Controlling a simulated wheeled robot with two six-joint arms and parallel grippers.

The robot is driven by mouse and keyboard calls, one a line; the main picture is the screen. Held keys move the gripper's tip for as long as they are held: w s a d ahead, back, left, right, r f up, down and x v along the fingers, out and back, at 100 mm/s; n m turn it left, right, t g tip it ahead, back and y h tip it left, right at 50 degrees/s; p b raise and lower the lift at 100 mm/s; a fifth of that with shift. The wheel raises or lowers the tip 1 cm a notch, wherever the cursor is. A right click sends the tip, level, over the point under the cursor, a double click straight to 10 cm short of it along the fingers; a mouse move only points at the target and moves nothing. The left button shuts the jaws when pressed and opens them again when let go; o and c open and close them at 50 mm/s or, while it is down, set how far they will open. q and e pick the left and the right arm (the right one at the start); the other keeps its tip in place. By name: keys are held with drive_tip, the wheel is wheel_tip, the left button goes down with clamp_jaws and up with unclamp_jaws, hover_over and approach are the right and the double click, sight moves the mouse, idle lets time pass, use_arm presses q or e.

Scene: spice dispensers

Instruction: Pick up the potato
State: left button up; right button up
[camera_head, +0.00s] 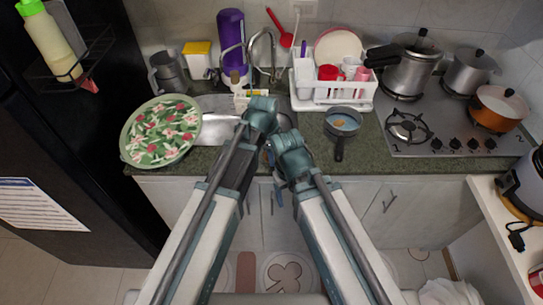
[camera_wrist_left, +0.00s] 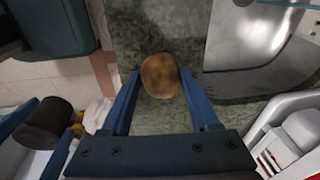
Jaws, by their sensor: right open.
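The potato (camera_wrist_left: 160,76) is brown and rounded, over the green counter in the left wrist view. It lies between the fingertips of my left gripper (camera_wrist_left: 160,78) and nearly fills the gap. I cannot tell whether both fingers press on it or whether it rests on the counter. In the head view my arms hide the potato and my left gripper. My right gripper (camera_head: 278,192) is open, partly hidden by its own arm, near the counter's front edge.
A patterned plate (camera_head: 161,131) is on the counter at left. A dark pan (camera_head: 342,123) and white dish rack (camera_head: 333,96) stand right of my arms. The stove (camera_head: 450,125) is farther right. The sink (camera_head: 220,128) is partly behind my arms.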

use_arm(q)
clamp_jaws()
